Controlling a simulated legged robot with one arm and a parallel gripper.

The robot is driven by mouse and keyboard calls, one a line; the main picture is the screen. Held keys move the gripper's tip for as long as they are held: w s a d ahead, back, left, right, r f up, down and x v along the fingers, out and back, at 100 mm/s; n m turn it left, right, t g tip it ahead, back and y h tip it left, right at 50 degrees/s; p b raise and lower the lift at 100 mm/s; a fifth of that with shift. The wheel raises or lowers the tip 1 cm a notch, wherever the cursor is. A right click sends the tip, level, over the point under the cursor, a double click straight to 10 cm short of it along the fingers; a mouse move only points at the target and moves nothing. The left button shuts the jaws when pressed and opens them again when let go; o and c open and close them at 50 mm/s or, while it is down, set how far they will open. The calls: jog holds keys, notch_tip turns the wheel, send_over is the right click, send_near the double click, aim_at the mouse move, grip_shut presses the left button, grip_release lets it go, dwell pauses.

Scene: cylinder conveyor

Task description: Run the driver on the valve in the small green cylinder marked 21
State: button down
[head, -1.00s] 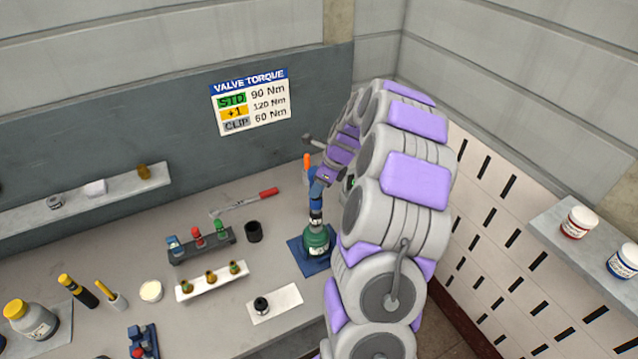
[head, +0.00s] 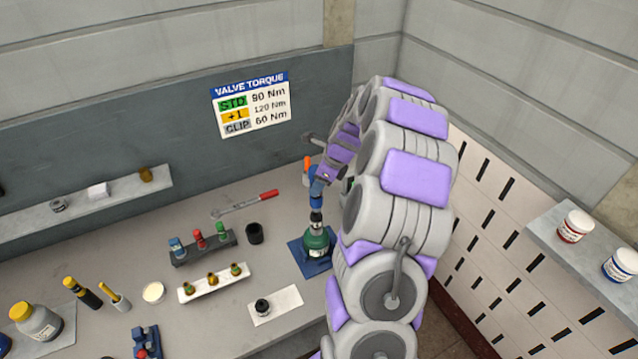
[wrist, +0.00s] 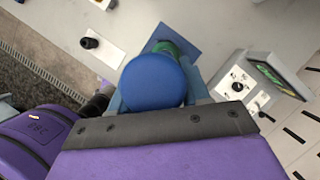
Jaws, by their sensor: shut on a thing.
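The small green cylinder (head: 316,244) stands upright on a blue mat (head: 297,255) on the bench; its mark is too small to read. It also shows partly in the wrist view (wrist: 183,46), behind the driver. The blue driver (head: 316,200) stands upright over the cylinder, its dark lower end at the cylinder's top. In the wrist view its round blue top (wrist: 153,82) fills the space between the jaws. My gripper (head: 322,176) is shut on the driver. The valve itself is hidden under the driver's lower end, so I cannot tell how they are seated.
A black socket (head: 254,233), a red-handled wrench (head: 245,204), a rack of coloured pieces (head: 203,250) and a white strip of brass valves (head: 214,283) lie to the left. A white card with a black piece (head: 263,305) is in front. A screened box (wrist: 245,85) stands right in the wrist view.

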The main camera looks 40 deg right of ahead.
notch_tip(320, 180, up, 4)
jog(key=shift+w+f+p, duration=0.1)
jog(key=shift+p, duration=1.05)
